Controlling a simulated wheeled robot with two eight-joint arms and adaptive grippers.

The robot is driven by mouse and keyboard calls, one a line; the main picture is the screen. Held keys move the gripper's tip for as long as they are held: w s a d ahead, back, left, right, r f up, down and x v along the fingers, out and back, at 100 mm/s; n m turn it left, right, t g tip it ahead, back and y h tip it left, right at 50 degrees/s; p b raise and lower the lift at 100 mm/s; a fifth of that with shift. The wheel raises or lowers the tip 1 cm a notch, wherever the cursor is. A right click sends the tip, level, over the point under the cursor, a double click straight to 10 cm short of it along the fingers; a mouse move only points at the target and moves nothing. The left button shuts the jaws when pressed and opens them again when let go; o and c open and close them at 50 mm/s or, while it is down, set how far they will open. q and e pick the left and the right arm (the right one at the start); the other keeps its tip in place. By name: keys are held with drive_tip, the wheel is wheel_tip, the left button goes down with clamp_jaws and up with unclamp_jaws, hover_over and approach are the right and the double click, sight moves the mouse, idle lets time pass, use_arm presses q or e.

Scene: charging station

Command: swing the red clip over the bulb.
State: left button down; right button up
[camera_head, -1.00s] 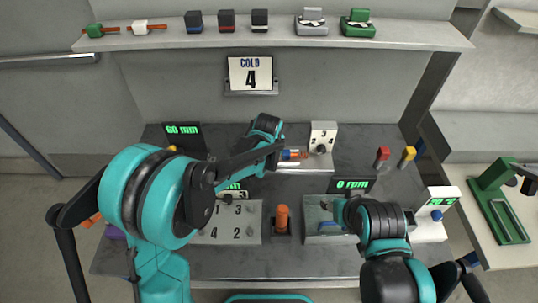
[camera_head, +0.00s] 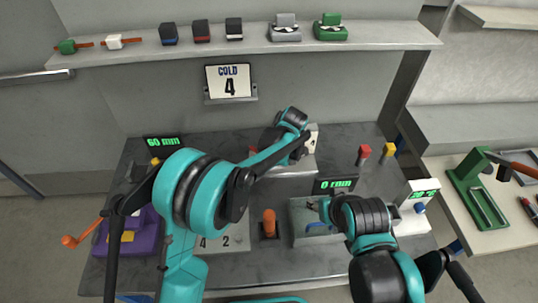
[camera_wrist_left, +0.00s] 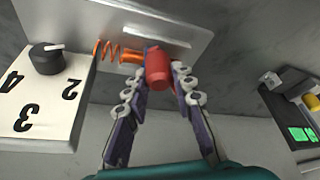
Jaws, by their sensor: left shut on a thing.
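In the left wrist view, my left gripper (camera_wrist_left: 160,76) is shut, with its two fingertips on either side of the red clip (camera_wrist_left: 158,65). An orange cylinder (camera_wrist_left: 131,56), apparently the bulb, sits just left of the clip, with an orange coil (camera_wrist_left: 106,50) leading to the white dial box. I cannot tell how far the clip covers it. In the head view, my left arm hides the clip and most of the bulb area.
The white dial box (camera_head: 312,138) stands beside my left gripper. A grey plate (camera_wrist_left: 185,22) lies behind the clip. The table's back is mostly clear.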

use_arm(q)
drive_tip(key=shift+w+d, duration=0.1)
idle(0.4)
drive_tip(key=c, duration=1.3)
unclamp_jaws()
drive_tip(key=shift+o, duration=0.2)
drive_tip(key=v, duration=1.2)
